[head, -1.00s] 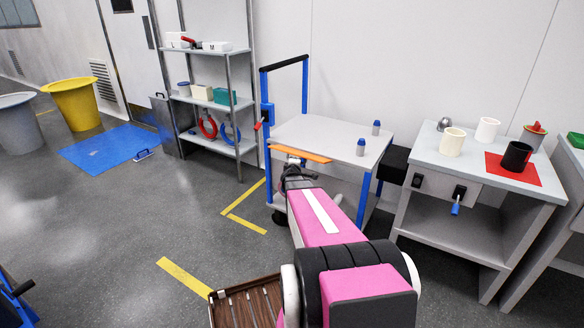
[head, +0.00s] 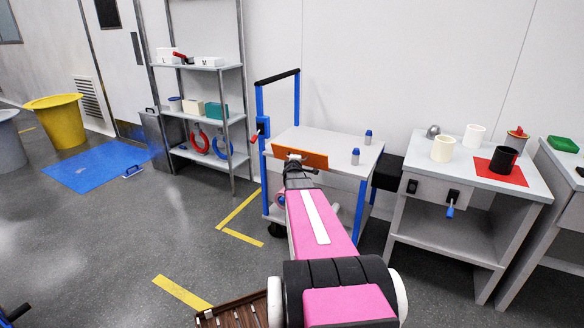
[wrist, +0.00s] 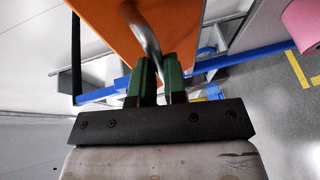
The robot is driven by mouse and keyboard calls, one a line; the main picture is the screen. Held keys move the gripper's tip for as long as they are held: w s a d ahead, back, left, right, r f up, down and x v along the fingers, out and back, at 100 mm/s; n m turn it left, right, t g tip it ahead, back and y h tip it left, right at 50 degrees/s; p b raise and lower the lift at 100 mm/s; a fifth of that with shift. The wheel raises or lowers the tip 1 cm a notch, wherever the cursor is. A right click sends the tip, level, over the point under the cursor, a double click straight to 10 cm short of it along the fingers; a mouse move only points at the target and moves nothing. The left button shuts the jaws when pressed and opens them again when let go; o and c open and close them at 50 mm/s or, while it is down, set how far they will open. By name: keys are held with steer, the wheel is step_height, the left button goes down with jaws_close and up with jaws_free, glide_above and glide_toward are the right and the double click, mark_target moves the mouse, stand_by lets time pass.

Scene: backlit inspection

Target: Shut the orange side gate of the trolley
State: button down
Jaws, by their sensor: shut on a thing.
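The trolley (head: 335,143) has a grey top, blue posts and a black-topped push handle on its left. Its orange side gate (head: 302,158) is at the near edge of the top, its face tilted up and turned towards me. In the wrist view, the orange gate (wrist: 170,14) fills the upper middle, with a bent metal handle (wrist: 142,30) on it. My gripper (wrist: 159,66) is shut on this handle, between its green finger pads. In the head view, my gripper (head: 297,164) is at the gate's near face and hides part of it.
Two blue-topped bottles (head: 355,156) stand at the right of the trolley top. A grey workbench (head: 425,165) with cups and a red mat stands to the right. A shelf (head: 208,67) stands behind left. Open floor with yellow marks (head: 182,291) lies in front left.

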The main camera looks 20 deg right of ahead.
mark_target(300, 151)
steer(key=shift+w+d+r, duration=0.55)
steer(key=shift+d+r, duration=0.15)
steer(key=shift+r, duration=0.15)
steer(key=shift+w+d+r, duration=0.75)
steer(key=shift+d, duration=0.15)
steer(key=c, duration=1.4)
jaws_free()
steer(key=shift+r, duration=0.1)
steer(key=shift+s, duration=0.1)
steer(key=shift+s+a, duration=0.1)
steer(key=shift+s, duration=0.1)
steer(key=shift+c, duration=0.2)
